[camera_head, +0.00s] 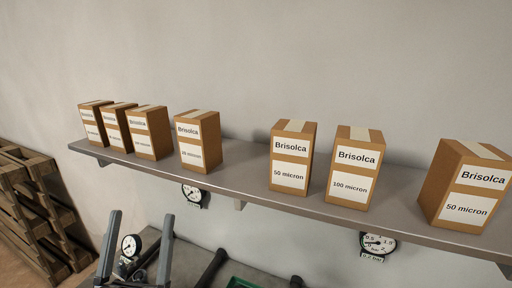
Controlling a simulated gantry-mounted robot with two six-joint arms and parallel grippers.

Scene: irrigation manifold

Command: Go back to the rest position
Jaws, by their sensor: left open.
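My left gripper (141,216) is at the bottom left of the head view. Its two grey fingers point up and stand well apart, with nothing seen held between them. A round pressure gauge (130,245) shows between the fingers, behind or near them; I cannot tell how far off it is. My right gripper is not in view.
A grey wall shelf (240,187) holds several brown Brisolca cartons, one marked 100 micron (352,187). Gauges (193,193) and (378,243) show below the shelf. A dark cylindrical part (212,266) and a green edge (242,283) lie below. Wooden pallets (38,200) stand left.

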